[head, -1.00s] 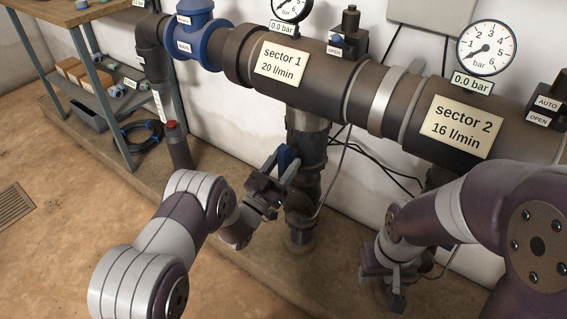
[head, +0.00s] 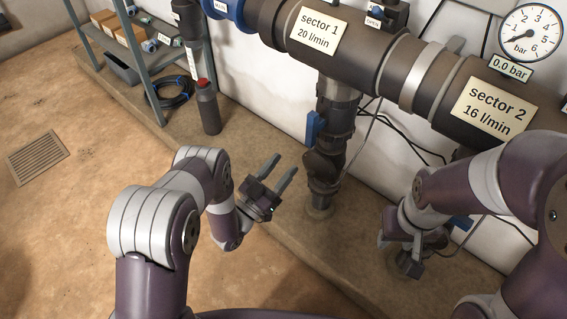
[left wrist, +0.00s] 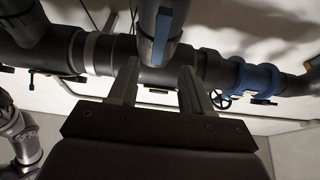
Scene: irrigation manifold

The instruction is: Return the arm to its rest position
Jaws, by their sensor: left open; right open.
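My left gripper (head: 284,165) is open and empty in the head view, left of the sector 1 drop pipe (head: 338,100). Its fingers point up and right, with a clear gap to the blue valve handle (head: 312,128) on that pipe. In the left wrist view, the two fingers (left wrist: 158,78) are spread with nothing between them, and the blue handle (left wrist: 162,32) shows beyond them. My right gripper (head: 400,256) hangs low below the sector 2 pipe, open, its fingers partly hidden. A blue handle (head: 461,223) shows behind my right arm.
The main pipe with the sector 1 label (head: 318,30) and sector 2 label (head: 493,107) runs along the wall. A dark bottle with a red cap (head: 208,108) stands left of my left gripper. A shelf (head: 140,65) stands further left. Floor at left is open.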

